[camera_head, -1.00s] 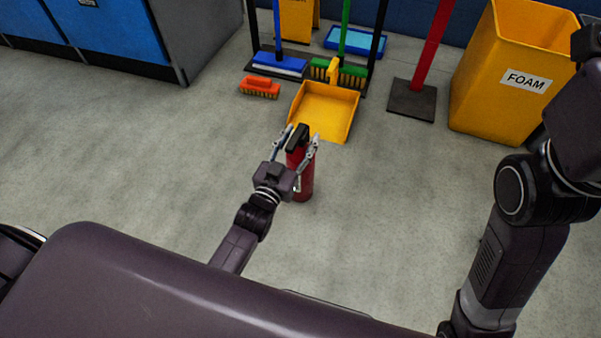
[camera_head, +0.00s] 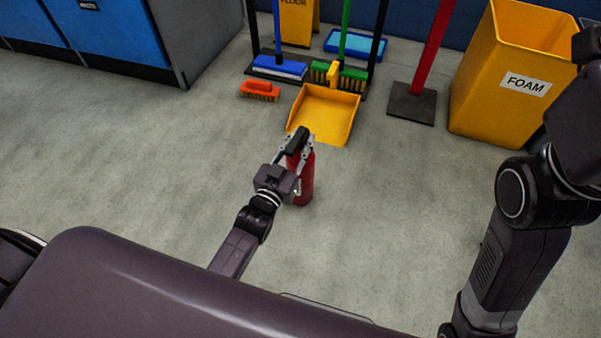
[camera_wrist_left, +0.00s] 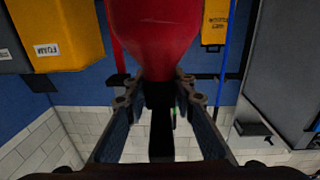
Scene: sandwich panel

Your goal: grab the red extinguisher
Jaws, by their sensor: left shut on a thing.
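The red extinguisher (camera_head: 306,186) stands upright on the floor in the middle of the head view, with a black top (camera_head: 300,136). My left gripper (camera_head: 298,150) is shut on it near the top, with one finger on each side. In the left wrist view the red body (camera_wrist_left: 155,35) appears at the top of the picture, upside down. There the fingertips of my left gripper (camera_wrist_left: 159,90) close around the black top part just past the red body. The lower left side of the extinguisher is partly hidden behind the gripper. My right arm shows at the right, but its gripper is out of view.
A yellow dustpan (camera_head: 327,112) lies just behind the extinguisher, with an orange brush (camera_head: 259,91) to its left. Brooms stand behind. A yellow FOAM bin (camera_head: 490,105) and a red post's black base (camera_head: 411,104) stand right. Floor left and right of the extinguisher is clear.

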